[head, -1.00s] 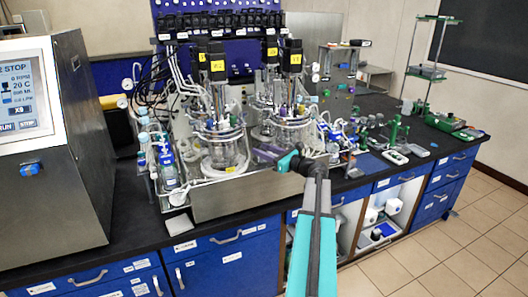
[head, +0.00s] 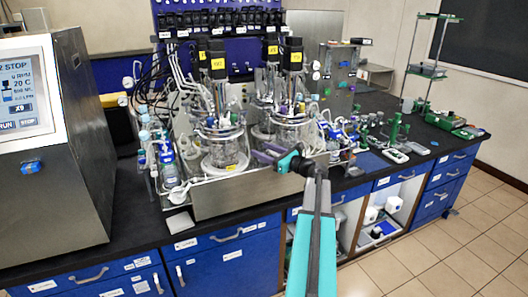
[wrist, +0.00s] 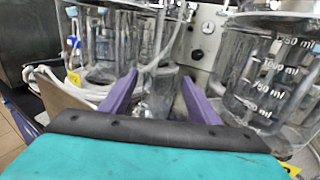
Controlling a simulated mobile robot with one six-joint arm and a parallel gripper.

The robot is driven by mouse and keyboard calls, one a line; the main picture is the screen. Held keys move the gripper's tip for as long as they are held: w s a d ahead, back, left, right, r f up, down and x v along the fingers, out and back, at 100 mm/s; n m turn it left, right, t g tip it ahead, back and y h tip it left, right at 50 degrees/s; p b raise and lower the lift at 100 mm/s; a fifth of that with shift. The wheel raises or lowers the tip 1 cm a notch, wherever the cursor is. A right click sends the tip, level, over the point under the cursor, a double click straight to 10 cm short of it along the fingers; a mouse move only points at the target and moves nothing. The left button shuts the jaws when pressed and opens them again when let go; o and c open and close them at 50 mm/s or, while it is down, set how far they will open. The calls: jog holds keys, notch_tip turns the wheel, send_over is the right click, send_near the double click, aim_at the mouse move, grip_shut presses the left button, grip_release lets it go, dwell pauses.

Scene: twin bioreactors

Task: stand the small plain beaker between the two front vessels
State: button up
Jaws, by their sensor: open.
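The left front vessel (head: 222,150) and the right front vessel (head: 292,130) are clear glass, with dark motors above them. In the wrist view, the left vessel (wrist: 103,40) and the graduated right vessel (wrist: 262,75) flank my gripper. My gripper (head: 262,152) is open, its purple fingers pointing into the gap; it also shows in the wrist view (wrist: 157,82). A small clear glass shape, apparently the plain beaker (wrist: 158,92), shows upright between and beyond the fingers. Its base and any contact with the fingers are hard to make out. In the head view I cannot pick it out.
The vessels stand on a metal base unit (head: 245,192) on the black bench. Tubes (wrist: 60,82) run close to the left finger. Bottles (head: 168,165) stand at the left, small instruments (head: 395,155) at the right. A steel console (head: 75,160) is at the far left.

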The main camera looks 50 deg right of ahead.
jog(key=shift+r, duration=0.1)
jog(key=s+d+b, duration=0.1)
jog(key=s+b, duration=0.2)
jog(key=s, duration=0.9)
dwell(0.9)
